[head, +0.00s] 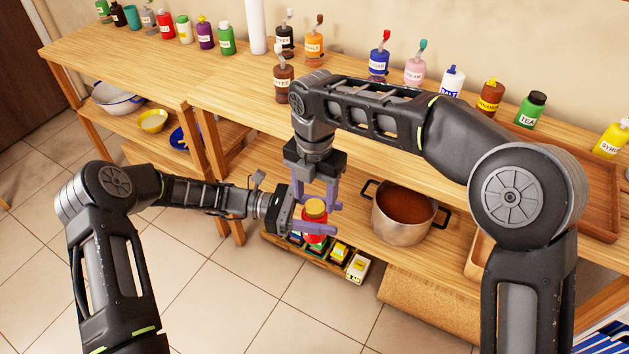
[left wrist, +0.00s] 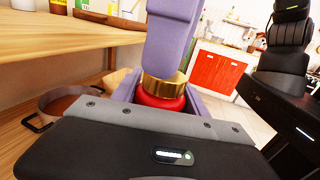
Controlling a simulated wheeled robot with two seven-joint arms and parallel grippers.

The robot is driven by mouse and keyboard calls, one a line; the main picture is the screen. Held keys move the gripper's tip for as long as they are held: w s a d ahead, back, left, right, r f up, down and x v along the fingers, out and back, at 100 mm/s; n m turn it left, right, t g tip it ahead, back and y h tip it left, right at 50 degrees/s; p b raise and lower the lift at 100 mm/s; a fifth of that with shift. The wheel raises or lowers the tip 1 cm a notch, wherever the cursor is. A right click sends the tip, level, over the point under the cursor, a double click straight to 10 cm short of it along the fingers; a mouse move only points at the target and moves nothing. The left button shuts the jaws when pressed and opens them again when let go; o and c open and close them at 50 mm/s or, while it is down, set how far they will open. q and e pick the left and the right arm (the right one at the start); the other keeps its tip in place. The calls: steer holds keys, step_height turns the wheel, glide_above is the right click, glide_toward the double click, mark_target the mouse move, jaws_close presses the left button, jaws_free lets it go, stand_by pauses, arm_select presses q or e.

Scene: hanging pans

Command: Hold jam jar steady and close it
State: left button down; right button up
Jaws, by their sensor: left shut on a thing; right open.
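The jam jar (head: 313,226) is red with a gold lid (head: 316,207) on its top. My left gripper (head: 311,221) comes in from the left, shut on the jar's body, and holds it upright in front of the shelf. In the left wrist view the red jar (left wrist: 160,102) sits between the purple fingers with the gold lid (left wrist: 163,88) above it. I cannot tell how tight the lid is. My right gripper (head: 318,200) points down from above, open, its fingers around the lid. One of its fingers hides part of the lid in the left wrist view.
A steel pot (head: 402,216) with brown contents stands on the lower shelf, right of the grippers. A crate with several small jars (head: 340,251) is below the held jar. Several labelled bottles line the wooden counter (head: 215,75). Tiled floor at front left is clear.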

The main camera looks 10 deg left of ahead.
steer(key=shift+f, duration=1.25)
steer(key=shift+c, duration=0.5)
jaws_close()
steer(key=shift+m, duration=1.6)
steer(key=shift+o, duration=0.9)
jaws_free()
steer(key=shift+r, duration=0.15)
